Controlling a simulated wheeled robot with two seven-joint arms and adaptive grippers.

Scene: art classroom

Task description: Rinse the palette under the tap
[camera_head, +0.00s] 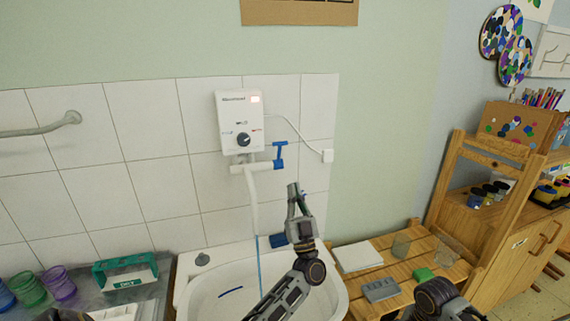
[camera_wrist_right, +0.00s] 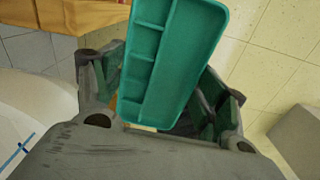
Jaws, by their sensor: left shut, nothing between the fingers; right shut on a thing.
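The palette (camera_wrist_right: 172,60) is a teal tray with several compartments. My right gripper (camera_wrist_right: 160,112) is shut on it, and the palette shows only in the right wrist view. In the head view, part of my right arm shows at the bottom right. The tap has a blue lever (camera_head: 279,154) and a white spout (camera_head: 251,200) reaching down towards the white basin (camera_head: 184,285). A thin blue stream (camera_head: 259,268) runs down below the spout. My left gripper (camera_head: 293,190) is shut and empty, pointing up, below and apart from the lever.
A white heater (camera_head: 240,122) hangs on the tiles. A slatted wooden bench (camera_head: 400,301) at right holds a green block (camera_head: 423,274), a grey block (camera_head: 381,290) and glassware. A green rack (camera_head: 126,269) and coloured cups stand at left. A blue stroke-like item (camera_head: 231,291) lies in the basin.

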